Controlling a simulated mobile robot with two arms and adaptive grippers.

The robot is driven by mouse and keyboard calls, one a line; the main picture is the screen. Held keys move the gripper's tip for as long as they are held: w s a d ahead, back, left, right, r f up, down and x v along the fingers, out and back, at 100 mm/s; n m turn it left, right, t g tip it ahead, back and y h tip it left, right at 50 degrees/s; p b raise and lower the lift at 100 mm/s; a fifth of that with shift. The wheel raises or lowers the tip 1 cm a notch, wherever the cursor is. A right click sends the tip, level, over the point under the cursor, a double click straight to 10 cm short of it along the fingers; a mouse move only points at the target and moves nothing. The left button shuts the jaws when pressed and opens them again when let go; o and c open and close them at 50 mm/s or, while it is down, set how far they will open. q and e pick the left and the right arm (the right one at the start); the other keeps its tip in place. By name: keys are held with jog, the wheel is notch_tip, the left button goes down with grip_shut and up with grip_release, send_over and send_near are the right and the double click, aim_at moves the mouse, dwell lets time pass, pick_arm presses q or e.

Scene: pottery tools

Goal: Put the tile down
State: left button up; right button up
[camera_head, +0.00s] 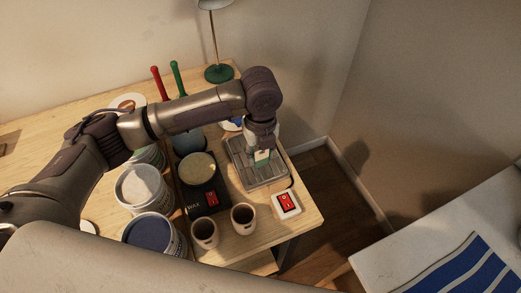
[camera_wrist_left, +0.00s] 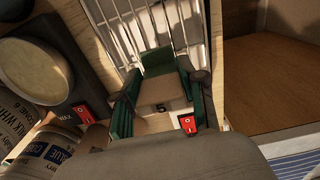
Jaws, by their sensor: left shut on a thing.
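The tile (camera_head: 262,157) is small, pale tan on one face and green on another. It also shows in the left wrist view (camera_wrist_left: 163,92), between the two fingers. My left gripper (camera_head: 262,150) is shut on the tile over a grey slatted metal rack (camera_head: 248,178). The gripper also shows in the left wrist view (camera_wrist_left: 162,98). The rack's slats (camera_wrist_left: 140,22) run behind the tile there. I cannot tell whether the tile touches the rack. My right gripper is not in view.
A black wax heater (camera_head: 222,187) stands left of the rack. Two cups (camera_head: 205,235) (camera_head: 243,219) and a red-switch box (camera_head: 286,204) stand in front. White tubs (camera_head: 140,187) are at left. A lamp (camera_head: 218,73) stands behind. The table's right edge is close to the rack.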

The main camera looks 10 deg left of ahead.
pick_arm(q)
jog(key=shift+f, duration=0.1)
jog(key=o, duration=1.2)
jog(key=shift+c, duration=0.2)
notch_tip(320, 180, up, 12)
jog(key=shift+r+b, duration=0.15)
jog(key=shift+b, duration=1)
